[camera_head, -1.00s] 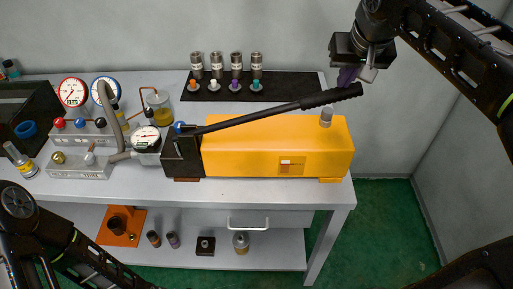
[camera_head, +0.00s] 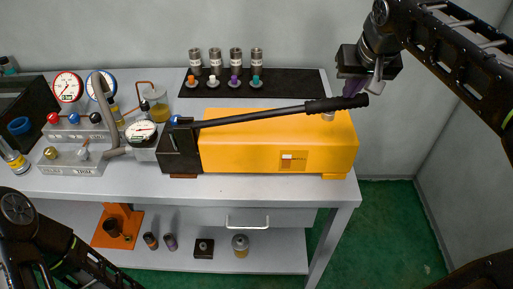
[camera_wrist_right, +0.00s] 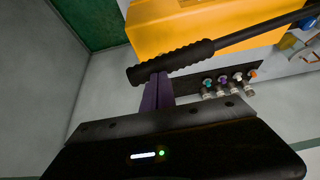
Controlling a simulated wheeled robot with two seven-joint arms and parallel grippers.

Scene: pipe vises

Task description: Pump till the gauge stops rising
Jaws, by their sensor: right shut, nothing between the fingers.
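The yellow hand pump (camera_head: 275,142) sits on the bench. Its long black lever (camera_head: 250,117) runs from the black pump head at left to a ribbed grip (camera_head: 337,104) at right, tilted slightly up. My right gripper (camera_head: 353,88) is shut and empty. Its purple fingertips meet the lever grip (camera_wrist_right: 172,62) in the right wrist view, beside it rather than around it. A white-faced gauge (camera_head: 141,132) stands left of the pump head; its needle is too small to read surely. My left gripper is out of view.
Red-rimmed (camera_head: 67,87) and blue-rimmed gauges (camera_head: 99,86) stand at the left behind a grey valve block. A black mat (camera_head: 290,85) holds several metal fittings with coloured caps. A lower shelf (camera_head: 275,260) carries small parts. The space right of the bench is clear.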

